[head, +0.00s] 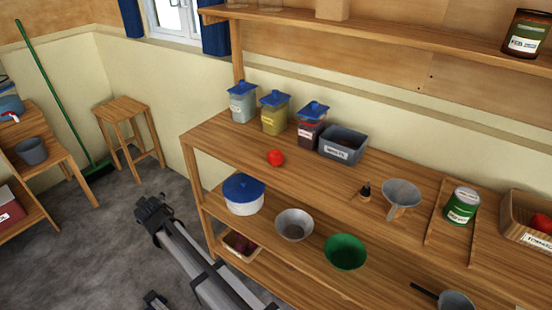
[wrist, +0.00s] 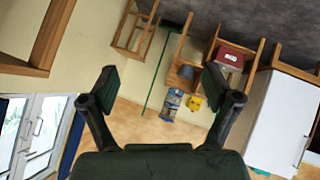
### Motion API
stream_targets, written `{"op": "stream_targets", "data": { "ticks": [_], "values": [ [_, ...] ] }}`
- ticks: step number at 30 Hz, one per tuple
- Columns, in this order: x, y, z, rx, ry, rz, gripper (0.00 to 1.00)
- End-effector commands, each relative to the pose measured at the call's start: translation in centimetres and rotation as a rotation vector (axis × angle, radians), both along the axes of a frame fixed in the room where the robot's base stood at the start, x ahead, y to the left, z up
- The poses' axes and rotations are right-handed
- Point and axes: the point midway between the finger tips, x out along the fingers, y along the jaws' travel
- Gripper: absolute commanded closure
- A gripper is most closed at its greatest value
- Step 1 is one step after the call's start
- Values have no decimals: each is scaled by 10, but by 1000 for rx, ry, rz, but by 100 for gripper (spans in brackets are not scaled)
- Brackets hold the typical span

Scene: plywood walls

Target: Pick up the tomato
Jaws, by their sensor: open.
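A red tomato (head: 276,158) sits on the wooden shelf top (head: 240,147), near its front edge and left of centre. My gripper (head: 150,212) is in front of the shelf unit at lower left, below and left of the tomato and well apart from it. In the wrist view my gripper (wrist: 168,90) is open, its two fingers apart with nothing between them. The tomato does not show in the wrist view. More red produce (head: 541,223) lies in a labelled wooden crate (head: 515,212) at the far right.
Lidded jars (head: 272,115) and a grey bin (head: 343,146) stand behind the tomato. A bottle (head: 365,190), a funnel (head: 401,193) and a green can (head: 462,206) are to its right. Bowls (head: 346,252) and a lidded pot (head: 244,194) are on the shelf below. A stool (head: 123,108) stands left.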

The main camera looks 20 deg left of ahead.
Motion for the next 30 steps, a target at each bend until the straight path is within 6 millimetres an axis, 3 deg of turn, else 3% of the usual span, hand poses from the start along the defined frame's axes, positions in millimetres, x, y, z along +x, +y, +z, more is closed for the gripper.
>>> {"op": "stream_targets", "data": {
  "ticks": [1, 6, 12, 19, 20, 22, 30],
  "values": [
    [-23, 33, 20, 71, 6, 27, 12],
    [-85, 97, 71, 257, 46, 82, 12],
    [-141, 143, 116, 407, 94, 132, 12],
    [-193, 183, 172, 539, 150, 180, 12],
    [-192, 186, 180, 545, 153, 180, 12],
    [-172, 184, 192, 516, 140, 165, 12],
    [-84, 148, 191, 326, 82, 108, 12]
  ]
}}
